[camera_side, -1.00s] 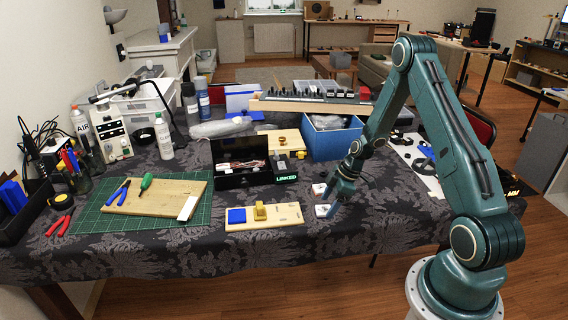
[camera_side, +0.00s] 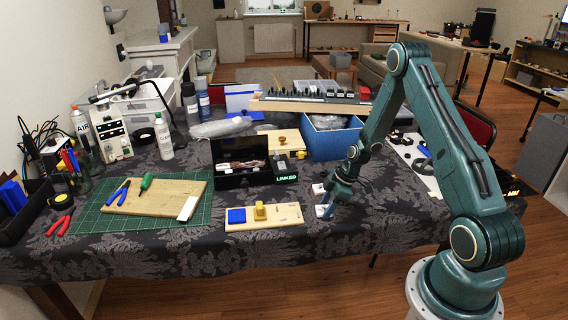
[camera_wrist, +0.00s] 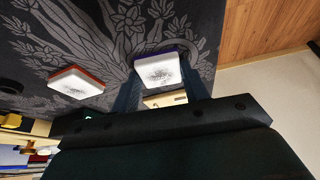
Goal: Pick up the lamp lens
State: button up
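Two small white square lenses lie on the dark patterned cloth. One has a red edge (camera_wrist: 76,83) and shows in the side view (camera_side: 319,189) behind the other. The other has a blue-purple edge (camera_wrist: 158,70) and shows in the side view (camera_side: 322,211) at the fingertips. My gripper (camera_wrist: 162,88) is open, pointing down, with one finger on either side of the blue-edged lens in the wrist view. I cannot tell whether the fingers touch it. The red-edged lens is outside the fingers, to the left.
A wooden board (camera_side: 262,225) with a blue square and a yellow block lies left of the lenses. A black open case (camera_side: 245,181) and a blue bin (camera_side: 333,143) stand behind. The cloth in front of the lenses is clear.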

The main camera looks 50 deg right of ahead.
jog(key=shift+r, duration=0.15)
notch_tip(320, 180, up, 20)
jog(key=shift+f, duration=0.1)
dwell(0.9)
dwell(0.5)
jog(key=shift+n, duration=0.5)
jog(key=w+a+f, duration=0.2)
jog(key=w+f, duration=0.1)
jog(key=w+a+f, duration=0.3)
jog(key=f, duration=0.1)
jog(key=w+a+f, duration=0.2)
jog(key=f, duration=0.2)
jog(key=shift+w+a, duration=0.3)
jog(key=shift+w, duration=0.1)
jog(key=shift+f, duration=0.2)
jog(key=shift+f, duration=3.15)
jog(key=shift+f, duration=0.2)
